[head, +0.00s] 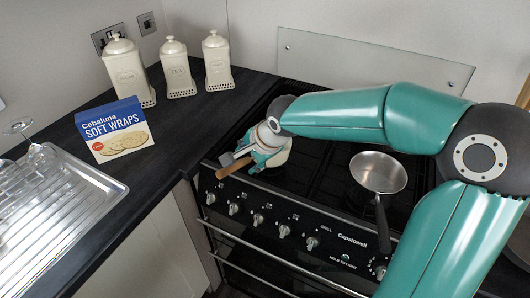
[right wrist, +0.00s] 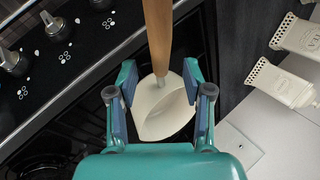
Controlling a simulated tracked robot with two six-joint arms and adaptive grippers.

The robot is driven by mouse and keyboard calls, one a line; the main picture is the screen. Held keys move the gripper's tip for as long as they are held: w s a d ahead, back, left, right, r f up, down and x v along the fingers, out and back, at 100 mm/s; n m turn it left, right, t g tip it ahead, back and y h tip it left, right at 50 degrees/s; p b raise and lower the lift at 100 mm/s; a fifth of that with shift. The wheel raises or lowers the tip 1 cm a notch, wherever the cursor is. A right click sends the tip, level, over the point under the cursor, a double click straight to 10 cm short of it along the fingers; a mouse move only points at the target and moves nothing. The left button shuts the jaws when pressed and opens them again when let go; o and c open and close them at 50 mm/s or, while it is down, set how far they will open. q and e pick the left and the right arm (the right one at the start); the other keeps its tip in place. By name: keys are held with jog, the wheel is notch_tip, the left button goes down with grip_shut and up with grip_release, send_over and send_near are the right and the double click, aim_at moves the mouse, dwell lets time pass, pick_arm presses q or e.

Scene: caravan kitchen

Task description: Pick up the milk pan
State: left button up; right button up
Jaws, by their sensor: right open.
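The milk pan, cream-white with a wooden handle (head: 234,168), sits on the left part of the hob, its handle pointing to the front left. My right gripper (head: 262,150) is over it and hides much of the pan in the head view. The wooden handle (right wrist: 158,30) runs between the two fingertips, with a gap visible on both sides. My left gripper is not in view.
A steel pan (head: 378,172) with a black handle stands on the hob at the right, close under my right arm. Cream canisters (head: 175,68) and a wraps box (head: 115,130) stand on the dark worktop (head: 190,118) at left. A metal drainer (head: 50,210) is at far left.

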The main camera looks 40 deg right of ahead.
jog(key=shift+x, duration=1.15)
jog(key=shift+r, duration=0.1)
grip_shut()
